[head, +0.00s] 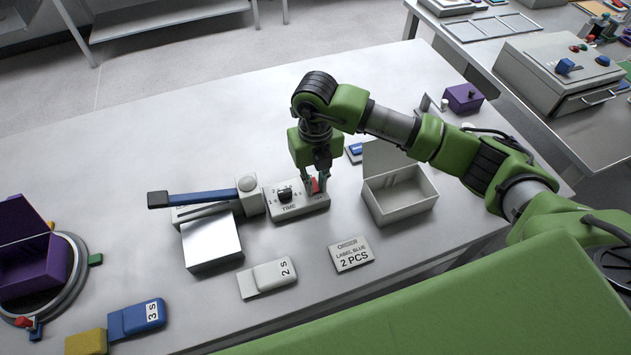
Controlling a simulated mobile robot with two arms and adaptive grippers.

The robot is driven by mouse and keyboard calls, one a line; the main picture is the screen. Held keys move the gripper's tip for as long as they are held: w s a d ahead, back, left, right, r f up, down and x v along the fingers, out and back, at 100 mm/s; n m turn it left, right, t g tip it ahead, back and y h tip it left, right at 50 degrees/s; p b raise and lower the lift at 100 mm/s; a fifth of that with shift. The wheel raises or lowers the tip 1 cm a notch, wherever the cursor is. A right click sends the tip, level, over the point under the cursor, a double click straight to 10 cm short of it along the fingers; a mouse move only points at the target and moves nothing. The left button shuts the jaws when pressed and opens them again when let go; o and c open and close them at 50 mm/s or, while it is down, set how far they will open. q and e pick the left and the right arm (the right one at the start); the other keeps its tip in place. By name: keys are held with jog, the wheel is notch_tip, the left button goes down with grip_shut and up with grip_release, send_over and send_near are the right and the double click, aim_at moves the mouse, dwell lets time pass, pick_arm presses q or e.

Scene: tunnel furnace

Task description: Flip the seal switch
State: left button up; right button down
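The control panel (297,205) is a light grey box marked TIME, with a black dial (286,194) at its middle. A small red switch (315,185) is at its right end, partly hidden by my fingers. My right gripper (317,187) points down over that end, its fingers apart with the red switch between them. I cannot tell whether they touch it. My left gripper is not in view. The sealer's blue lever (200,197) extends left from the panel's left side, above a grey metal plate (211,242).
An open grey box (400,202) stands just right of the panel. An order card (351,255) and a 2 S block (268,278) lie in front. A purple box (30,262) on a round stand and a blue 3 S block (137,318) are at left. The table's back is clear.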

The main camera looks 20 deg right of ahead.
jog(key=shift+w+g+b, duration=0.2)
jog(key=shift+g+b, duration=0.35)
jog(key=shift+g, duration=0.1)
jog(key=shift+w+g+b, duration=0.2)
jog(key=shift+g+b, duration=0.35)
jog(key=shift+g, duration=0.1)
jog(key=shift+w+r+g+b, duration=0.1)
jog(key=shift+w+g+b, duration=0.15)
jog(key=shift+g+b, duration=0.95)
jog(key=c, duration=2)
grip_release()
